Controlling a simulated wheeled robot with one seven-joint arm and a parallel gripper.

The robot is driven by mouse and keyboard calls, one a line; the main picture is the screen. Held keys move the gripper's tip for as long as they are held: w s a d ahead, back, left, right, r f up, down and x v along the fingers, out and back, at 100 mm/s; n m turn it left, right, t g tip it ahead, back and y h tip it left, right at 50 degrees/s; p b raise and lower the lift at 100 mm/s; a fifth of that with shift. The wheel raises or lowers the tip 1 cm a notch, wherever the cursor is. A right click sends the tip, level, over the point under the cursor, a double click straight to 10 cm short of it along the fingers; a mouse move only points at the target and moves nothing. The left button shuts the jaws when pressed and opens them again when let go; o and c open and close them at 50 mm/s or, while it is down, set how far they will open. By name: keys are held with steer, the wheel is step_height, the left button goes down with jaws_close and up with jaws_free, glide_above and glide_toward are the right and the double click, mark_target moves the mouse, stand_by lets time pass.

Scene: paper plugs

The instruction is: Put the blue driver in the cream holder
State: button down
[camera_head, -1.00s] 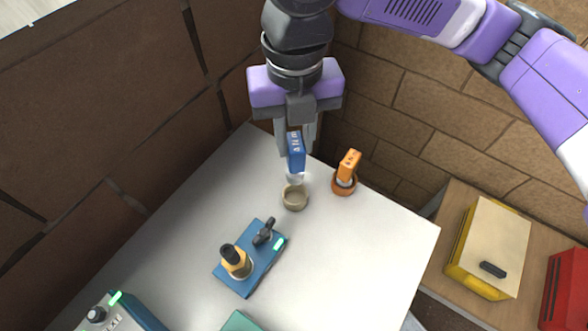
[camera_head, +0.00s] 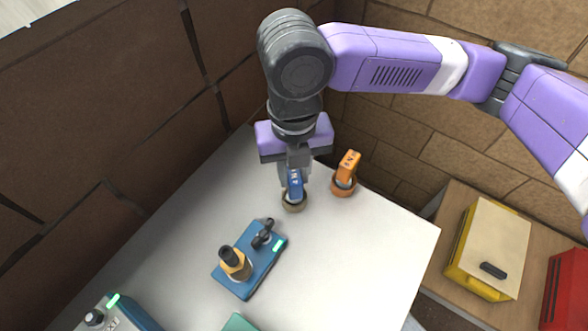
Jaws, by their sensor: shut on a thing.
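The blue driver (camera_head: 296,186) is upright between the fingers of my gripper (camera_head: 294,178), which is shut on it. The cream holder (camera_head: 294,206) is a small round ring on the white table, directly under the driver. The driver's lower end appears to be inside the holder's opening. The driver's tip and the holder's inside are hidden. The far finger is partly hidden behind the driver and the gripper body.
An orange driver (camera_head: 348,166) stands in an orange-brown holder (camera_head: 343,187) close to the right. A blue device (camera_head: 243,277) with a yellow-and-black knob stands nearer the front. The white table (camera_head: 350,260) is clear at right. Brick walls rise behind.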

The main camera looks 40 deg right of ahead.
steer(key=shift+f, duration=0.2)
steer(key=c, duration=1.2)
jaws_free()
steer(key=shift+o, duration=0.2)
steer(key=shift+r, duration=0.2)
step_height(320, 180, up, 12)
